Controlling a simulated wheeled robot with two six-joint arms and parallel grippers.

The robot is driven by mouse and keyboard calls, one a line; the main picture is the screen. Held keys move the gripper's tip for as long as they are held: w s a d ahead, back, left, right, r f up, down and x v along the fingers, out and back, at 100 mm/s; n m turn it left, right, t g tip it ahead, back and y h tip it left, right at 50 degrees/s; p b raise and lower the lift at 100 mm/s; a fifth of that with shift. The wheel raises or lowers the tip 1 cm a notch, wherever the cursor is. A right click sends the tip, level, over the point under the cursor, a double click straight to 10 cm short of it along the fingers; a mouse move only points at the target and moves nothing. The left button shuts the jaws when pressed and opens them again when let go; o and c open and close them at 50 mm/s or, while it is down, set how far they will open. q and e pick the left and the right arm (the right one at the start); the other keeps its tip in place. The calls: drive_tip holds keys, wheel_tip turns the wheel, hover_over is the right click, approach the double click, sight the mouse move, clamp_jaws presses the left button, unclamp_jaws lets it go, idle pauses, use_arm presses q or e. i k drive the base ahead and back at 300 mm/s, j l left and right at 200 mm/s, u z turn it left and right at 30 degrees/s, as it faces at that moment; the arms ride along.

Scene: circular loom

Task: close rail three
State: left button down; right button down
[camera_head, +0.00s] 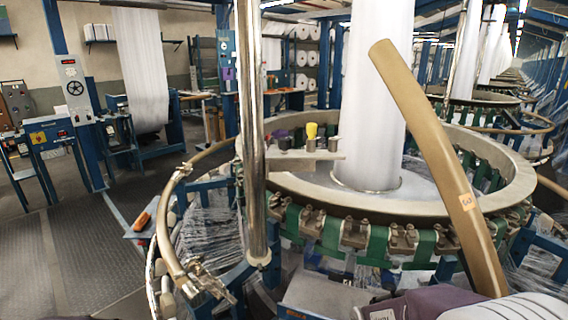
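Rail three is a tan, curved rail (442,150) with an orange label marked 3 (467,201), in the right half of the head view. It stands raised and tilted, its upper end leaning left in front of the white fabric column and its lower end near the bottom edge. It crosses in front of the loom's pale ring (330,197) and stands well above it. Where its lower end attaches is hidden.
Another tan rail (163,235) curves around the loom's left side, with metal fittings (207,285) at its lower end. A chrome post (251,130) stands in front of the ring. A small blue shelf (139,231) holds an orange-handled item. The floor at left (85,262) is clear.

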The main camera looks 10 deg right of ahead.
sight(467, 219)
drive_tip(key=k+j+z, duration=0.1)
drive_tip(key=z, duration=0.35)
drive_tip(key=k+j+z, duration=0.1)
drive_tip(key=z, duration=0.35)
drive_tip(key=k+j+z, duration=0.1)
drive_tip(key=z, duration=0.3)
drive_tip(key=i+z, duration=0.25)
drive_tip(key=k, duration=0.25)
drive_tip(key=k+l, duration=0.1)
drive_tip(key=l, duration=1)
drive_tip(key=k+l, duration=0.15)
drive_tip(key=l, duration=0.95)
drive_tip(key=k+u, duration=0.05)
